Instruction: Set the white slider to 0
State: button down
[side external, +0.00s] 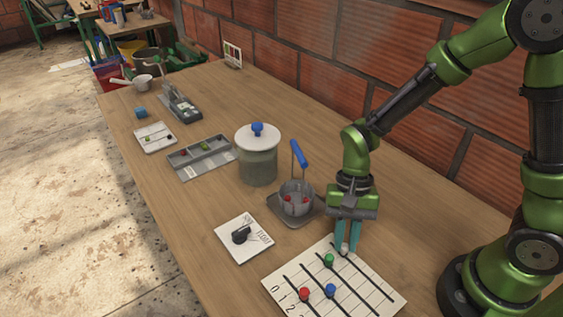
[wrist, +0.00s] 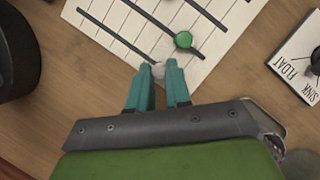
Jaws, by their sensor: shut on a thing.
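The white slider (side external: 345,248) is a small pale knob on the slider board (side external: 386,298), near the upper-left end of the slot nearest my arm. In the wrist view, the white knob (wrist: 158,71) shows between the fingertips. My gripper (side external: 346,244) points down with its teal fingers closed around the knob; the fingers partly hide it. The board also has a green slider (side external: 329,260), a blue slider (side external: 331,290) and a red slider (side external: 303,292) in other slots. Printed digits, including a 0 (side external: 276,288), run along its lower-left edge.
The green knob (wrist: 183,40) is close beside my fingers in the wrist view. A sink/float card (side external: 244,238) with a black piece lies left of the board. A wire basket with a blue handle (side external: 298,154) and a lidded jar (side external: 257,163) stand behind. A brick wall borders the table.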

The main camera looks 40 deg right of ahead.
jog(key=shift+w, duration=1.55)
jog(key=c, duration=1)
grip_release()
jog(key=shift+c, duration=0.2)
jog(key=shift+r, duration=0.1)
jog(key=v, duration=1.6)
jog(key=shift+r, duration=0.35)
jog(key=shift+d, duration=0.1)
